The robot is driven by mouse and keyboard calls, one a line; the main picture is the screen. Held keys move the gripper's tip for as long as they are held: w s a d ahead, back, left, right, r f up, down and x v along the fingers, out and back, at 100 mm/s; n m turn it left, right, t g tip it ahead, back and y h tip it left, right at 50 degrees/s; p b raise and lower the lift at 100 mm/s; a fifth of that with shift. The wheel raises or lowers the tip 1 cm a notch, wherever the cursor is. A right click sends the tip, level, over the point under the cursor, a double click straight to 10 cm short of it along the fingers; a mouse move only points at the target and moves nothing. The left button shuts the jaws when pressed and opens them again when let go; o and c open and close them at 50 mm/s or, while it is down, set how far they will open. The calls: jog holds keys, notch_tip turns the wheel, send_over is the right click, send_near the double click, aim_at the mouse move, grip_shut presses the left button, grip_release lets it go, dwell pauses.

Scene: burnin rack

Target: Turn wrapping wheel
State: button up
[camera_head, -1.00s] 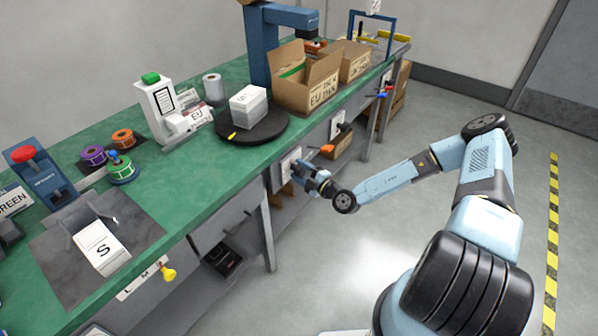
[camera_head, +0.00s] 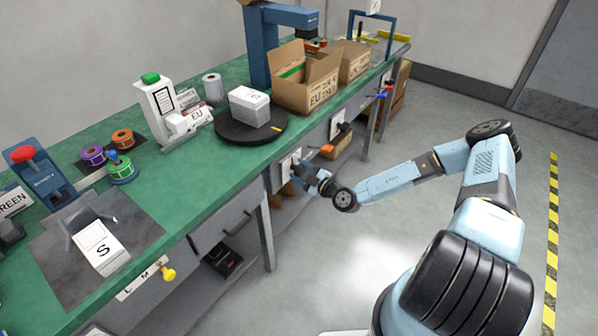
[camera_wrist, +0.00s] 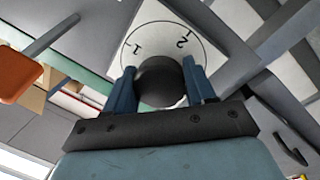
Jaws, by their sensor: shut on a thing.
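The wrapping wheel is a black round turntable (camera_head: 232,133) on the green bench. A white box (camera_head: 249,106) sits on it, and a small yellow mark shows at the wheel's right edge. My gripper (camera_head: 300,166) is at the bench's front, below and right of the wheel. In the wrist view my gripper (camera_wrist: 161,80) is shut on a round black knob (camera_wrist: 158,78), one blue finger on each side. Behind the knob is a white dial plate (camera_wrist: 150,38) with numerals 1 and 2; its lower part is hidden.
Open cardboard boxes (camera_head: 308,88) stand right of the wheel. An orange handle (camera_wrist: 20,75) is close on the left in the wrist view. A drawer (camera_head: 226,222) is left of my gripper. The floor (camera_head: 350,265) in front is clear.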

jog(key=shift+d+f, duration=0.1)
jog(key=shift+f, duration=0.1)
jog(key=o, duration=0.8)
jog(key=shift+o, duration=1.2)
jog(key=shift+r, duration=0.15)
jog(key=v, duration=1.3)
jog(key=shift+s+d, duration=0.2)
jog(key=shift+s, duration=0.05)
